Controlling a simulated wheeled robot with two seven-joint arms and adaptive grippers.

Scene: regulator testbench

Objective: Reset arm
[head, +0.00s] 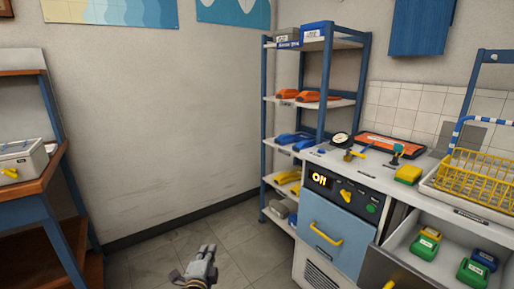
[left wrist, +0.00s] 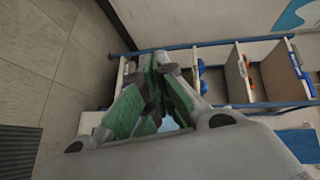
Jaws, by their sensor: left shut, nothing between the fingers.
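My left gripper (head: 207,254) shows at the bottom of the head view, in front of the tiled floor and left of the testbench. Its fingers are together with nothing between them. In the left wrist view the green-padded fingers (left wrist: 150,82) point toward the blue-framed shelf rack, which lies sideways in that picture. The gripper appears apart from any object. My right gripper is not in view.
The testbench (head: 335,235) stands at the right, with an open drawer (head: 405,252) holding green and blue blocks. A yellow basket (head: 478,180) sits on top. The shelf rack (head: 266,130) stands against the wall. A wooden shelf (head: 40,188) is at the left; floor between is clear.

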